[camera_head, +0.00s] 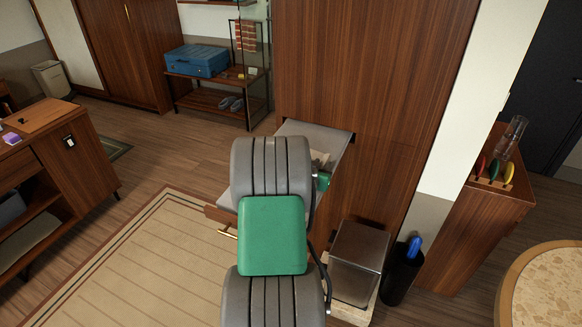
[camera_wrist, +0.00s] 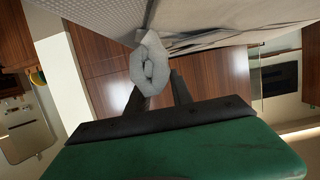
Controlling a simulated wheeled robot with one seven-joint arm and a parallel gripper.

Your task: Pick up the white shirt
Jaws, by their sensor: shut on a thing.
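A rolled, whitish-grey cloth, which looks like the white shirt (camera_wrist: 152,62), is between the two dark fingers of my gripper (camera_wrist: 157,84) in the wrist view. The gripper is shut on it. In the head view my arm covers most of the gripper and the hold. A small pale patch of cloth (camera_head: 319,158) shows beside my arm, over the open drawer (camera_head: 300,130) of the tall wooden cabinet. I cannot tell whether the cloth touches the drawer floor.
A metal bin (camera_head: 358,262) and a dark holder with a blue-topped thing (camera_head: 403,272) stand right of my arm. A striped rug (camera_head: 150,262) covers the floor at left. A shelf with a blue case (camera_head: 197,61) stands behind. The floor between is clear.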

